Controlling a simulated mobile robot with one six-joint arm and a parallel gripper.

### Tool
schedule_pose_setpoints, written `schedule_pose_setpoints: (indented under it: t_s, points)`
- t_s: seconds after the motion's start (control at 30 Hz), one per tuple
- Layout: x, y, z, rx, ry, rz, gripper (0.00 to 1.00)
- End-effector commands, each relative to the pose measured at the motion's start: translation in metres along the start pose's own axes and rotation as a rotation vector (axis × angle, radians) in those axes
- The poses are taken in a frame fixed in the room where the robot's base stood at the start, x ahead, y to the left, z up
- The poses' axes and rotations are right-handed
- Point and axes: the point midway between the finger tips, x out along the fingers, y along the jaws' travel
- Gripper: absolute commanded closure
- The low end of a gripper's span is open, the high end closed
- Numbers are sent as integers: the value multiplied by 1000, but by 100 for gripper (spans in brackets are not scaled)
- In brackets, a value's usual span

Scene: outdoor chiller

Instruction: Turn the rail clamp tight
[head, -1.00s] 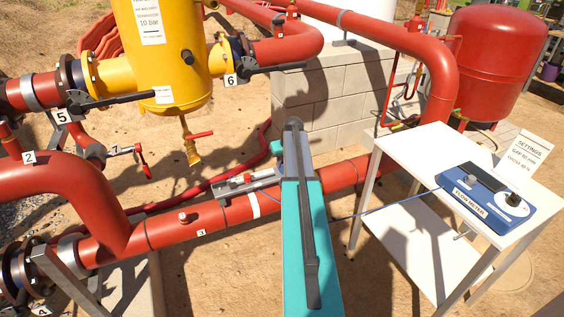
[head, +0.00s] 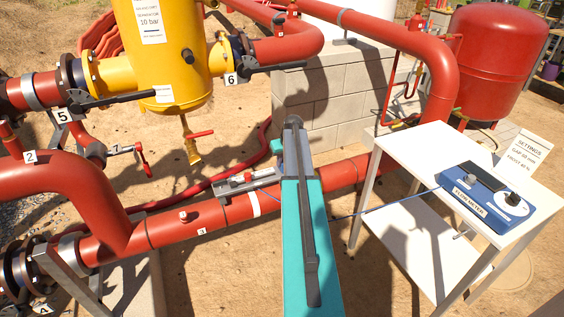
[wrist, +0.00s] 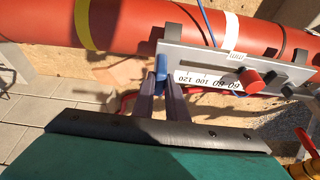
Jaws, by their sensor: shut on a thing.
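A grey rail (wrist: 180,58) with a printed scale lies along a red pipe (wrist: 130,25). It carries a red knob (wrist: 250,79) and a smaller dark knob (wrist: 290,90). I cannot tell for sure which part is the rail clamp. My gripper (wrist: 160,82) is shut on a small blue piece (wrist: 161,63) at the rail's left end in the wrist view. In the head view the rail (head: 232,187) shows left of my teal arm, which hides my gripper.
A blue flow meter (head: 484,198) stands on a white table (head: 420,165) at the right, with a settings card (head: 516,153). A thin blue cable (head: 385,206) runs from it toward the pipe. A yellow separator (head: 170,60) and red pipework fill the left.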

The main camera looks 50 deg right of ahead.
Motion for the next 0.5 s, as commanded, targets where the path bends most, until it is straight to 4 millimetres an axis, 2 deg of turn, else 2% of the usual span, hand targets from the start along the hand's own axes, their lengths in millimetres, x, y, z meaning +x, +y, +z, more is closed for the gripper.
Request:
schedule_pose_setpoints:
  t_s: [0.5]
  points:
    - [8, 0, 2, 2, 3, -2, 100]
